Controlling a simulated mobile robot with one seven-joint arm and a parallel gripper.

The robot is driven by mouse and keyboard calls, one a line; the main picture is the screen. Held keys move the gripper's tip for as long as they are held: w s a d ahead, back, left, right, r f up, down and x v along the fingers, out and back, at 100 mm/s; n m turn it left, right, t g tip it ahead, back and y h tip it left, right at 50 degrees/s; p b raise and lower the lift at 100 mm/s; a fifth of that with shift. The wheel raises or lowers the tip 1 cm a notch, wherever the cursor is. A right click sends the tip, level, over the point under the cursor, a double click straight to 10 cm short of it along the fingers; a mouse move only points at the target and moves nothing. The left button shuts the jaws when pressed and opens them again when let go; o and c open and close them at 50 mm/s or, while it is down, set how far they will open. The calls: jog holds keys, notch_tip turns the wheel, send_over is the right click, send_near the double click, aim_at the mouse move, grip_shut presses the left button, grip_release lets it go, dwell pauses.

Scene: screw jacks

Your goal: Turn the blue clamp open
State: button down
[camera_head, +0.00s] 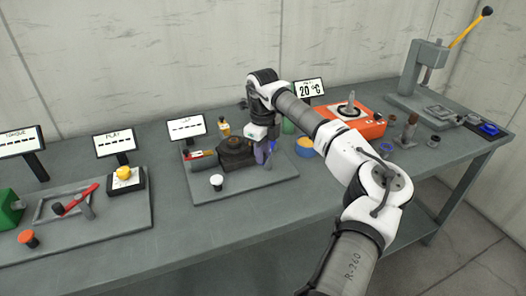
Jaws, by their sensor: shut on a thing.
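The blue clamp (260,157) is a small blue-violet part at the right end of a dark fixture (236,150) on a grey base plate (245,189). My gripper (263,147) reaches down from above and is shut on the blue clamp. The gripper's wrist and fingers hide much of the clamp, so its exact angle cannot be told.
To the right are an orange-yellow cup (305,146) and an orange device (350,119). The bench's front strip (290,215) is clear.

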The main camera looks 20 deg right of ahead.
jog(key=shift+w+a+r+m+b, duration=0.1)
jog(key=shift+w+a+m+b, duration=0.15)
jog(key=shift+m, duration=0.35)
jog(key=shift+d, duration=0.1)
jog(key=c, duration=1.3)
grip_release()
jog(key=shift+o, duration=0.2)
notch_tip(320, 180, up, 14)
jog(key=b, duration=0.3)
